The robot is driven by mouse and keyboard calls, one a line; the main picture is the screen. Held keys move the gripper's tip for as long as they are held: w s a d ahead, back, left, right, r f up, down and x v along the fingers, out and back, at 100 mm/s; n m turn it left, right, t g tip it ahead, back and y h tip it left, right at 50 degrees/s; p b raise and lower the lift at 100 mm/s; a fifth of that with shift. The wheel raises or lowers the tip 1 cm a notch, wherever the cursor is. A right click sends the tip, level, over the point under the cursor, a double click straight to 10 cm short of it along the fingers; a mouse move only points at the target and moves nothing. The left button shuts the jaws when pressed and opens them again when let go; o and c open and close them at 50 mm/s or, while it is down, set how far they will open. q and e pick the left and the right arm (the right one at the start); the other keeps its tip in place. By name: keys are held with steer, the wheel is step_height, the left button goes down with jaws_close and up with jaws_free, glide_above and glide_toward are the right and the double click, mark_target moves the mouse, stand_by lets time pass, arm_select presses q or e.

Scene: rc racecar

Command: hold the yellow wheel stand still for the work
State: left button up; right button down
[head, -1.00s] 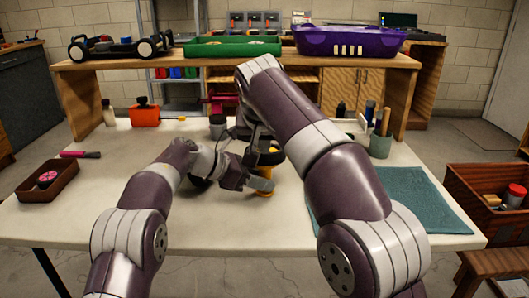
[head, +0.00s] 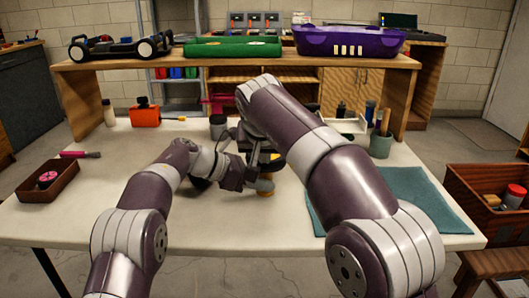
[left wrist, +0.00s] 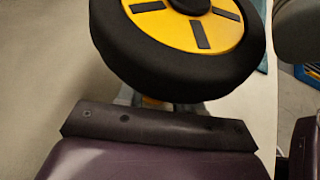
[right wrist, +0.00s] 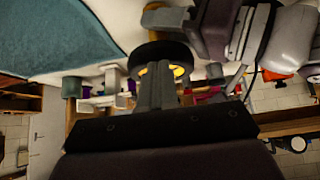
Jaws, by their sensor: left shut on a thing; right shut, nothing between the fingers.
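The yellow wheel stand (head: 266,190) is upright on the white table, mostly hidden in the head view by my grippers. A black-tyred wheel (left wrist: 180,80) with a yellow hub (left wrist: 190,25) fills the top of the left wrist view, above the stand. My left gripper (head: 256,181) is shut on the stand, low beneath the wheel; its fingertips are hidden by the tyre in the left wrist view. My right gripper (right wrist: 156,80) is shut and empty at the wheel's yellow hub (right wrist: 179,72); I cannot tell whether it touches.
A grey jar (head: 217,127) stands behind my left gripper. A teal mat (head: 400,200) lies at right, a brown tray (head: 48,182) at left. A green cup (head: 381,145) and an orange bottle (head: 145,115) stand towards the back. The front table area is clear.

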arm_select(q)
steer(key=shift+d+r, duration=0.1)
steer(key=shift+r, duration=0.05)
arm_select(e)
steer(key=shift+s+a+r, duration=0.1)
steer(key=shift+s+r, duration=0.05)
steer(key=shift+s, duration=0.5)
steer(key=shift+s+r, duration=0.1)
steer(key=shift+s, duration=0.5)
steer(key=shift+r, duration=0.1)
steer(key=v, duration=1.1)
steer(key=shift+s+r, duration=0.15)
steer(key=shift+r, duration=0.15)
arm_select(q)
steer(key=o, duration=1.1)
steer(key=shift+c, duration=0.2)
